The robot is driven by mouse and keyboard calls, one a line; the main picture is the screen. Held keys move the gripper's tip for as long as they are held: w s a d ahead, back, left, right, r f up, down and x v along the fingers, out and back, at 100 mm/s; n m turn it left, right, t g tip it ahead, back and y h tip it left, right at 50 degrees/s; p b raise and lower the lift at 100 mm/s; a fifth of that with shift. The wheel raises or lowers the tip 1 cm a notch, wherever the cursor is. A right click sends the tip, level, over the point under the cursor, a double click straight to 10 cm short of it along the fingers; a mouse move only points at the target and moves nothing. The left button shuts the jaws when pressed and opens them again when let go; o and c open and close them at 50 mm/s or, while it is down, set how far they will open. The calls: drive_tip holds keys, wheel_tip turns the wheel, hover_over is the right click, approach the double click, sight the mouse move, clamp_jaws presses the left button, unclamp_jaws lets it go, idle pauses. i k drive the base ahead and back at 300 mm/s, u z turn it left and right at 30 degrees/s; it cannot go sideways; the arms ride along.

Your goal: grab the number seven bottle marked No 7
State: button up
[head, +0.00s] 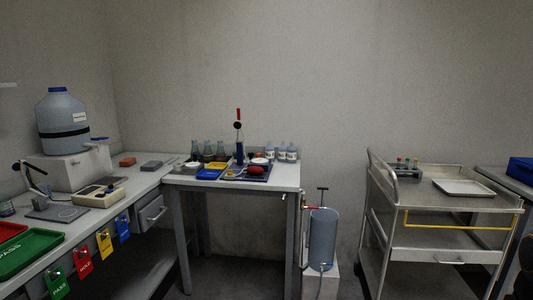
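Several small clear bottles with white labels stand in a group (283,153) at the back right of the corner bench (285,181). Their labels are too small to read, so I cannot tell which one is No 7. A large blue-grey carboy (62,112) stands on a white block at the left; any number on its label is unreadable. My gripper is not in view.
Flasks (208,151), a blue tray (209,174) and a red object (256,169) sit left of and before the bottles. A blue cylinder (322,240) stands right of the bench. A metal cart (440,205) is farther right.

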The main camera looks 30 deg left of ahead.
sight(291, 151)
drive_tip(key=u, duration=0.55)
drive_tip(key=i, duration=1.05)
drive_tip(key=u, duration=0.55)
